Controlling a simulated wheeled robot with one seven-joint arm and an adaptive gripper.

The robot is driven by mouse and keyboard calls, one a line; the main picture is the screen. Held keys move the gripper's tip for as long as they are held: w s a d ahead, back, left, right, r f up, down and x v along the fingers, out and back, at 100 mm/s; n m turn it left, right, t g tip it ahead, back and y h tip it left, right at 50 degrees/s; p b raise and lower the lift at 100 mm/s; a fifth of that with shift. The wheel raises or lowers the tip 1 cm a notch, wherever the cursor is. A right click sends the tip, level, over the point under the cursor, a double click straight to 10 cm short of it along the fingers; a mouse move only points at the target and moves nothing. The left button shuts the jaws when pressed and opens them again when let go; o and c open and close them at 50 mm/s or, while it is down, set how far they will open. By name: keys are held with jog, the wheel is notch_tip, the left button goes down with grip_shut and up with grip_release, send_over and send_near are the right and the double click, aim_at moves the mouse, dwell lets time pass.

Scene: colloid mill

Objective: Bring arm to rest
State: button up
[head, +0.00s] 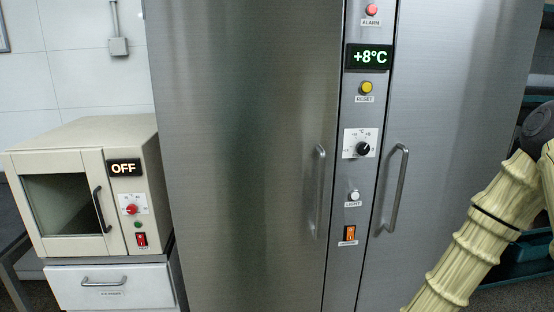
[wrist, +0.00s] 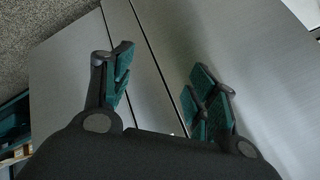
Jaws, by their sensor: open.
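My gripper (wrist: 157,95) is open in the wrist view, its two green-padded fingers apart with nothing between them. Beyond the fingers are the grey metal fridge doors and the gap between them. My gripper is not visible in the head view. There, only part of my arm shows at the right edge, cream-coloured and ribbed, running down out of the picture in front of the right fridge door (head: 450,100).
A tall steel fridge (head: 240,150) fills the middle, with two vertical handles and a panel reading +8°C (head: 369,57). A beige oven (head: 85,190) marked OFF stands left on a drawer unit (head: 110,287). Green bins (head: 525,255) stand behind my arm at the right.

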jog(key=s+f+n+g+h, duration=0.1)
jog(key=s+f+n+g, duration=0.1)
jog(key=s+f, duration=0.4)
jog(key=s+d+f+n+g, duration=0.1)
jog(key=s+f, duration=0.5)
jog(key=s, duration=0.9)
jog(key=s+d+f+n+g+h, duration=0.1)
jog(key=s+f+g, duration=0.4)
jog(key=s, duration=0.6)
notch_tip(320, 180, down, 2)
jog(key=shift+d+f+n+h, duration=0.1)
jog(key=shift+d+n+h, duration=0.2)
jog(key=shift+n, duration=0.6)
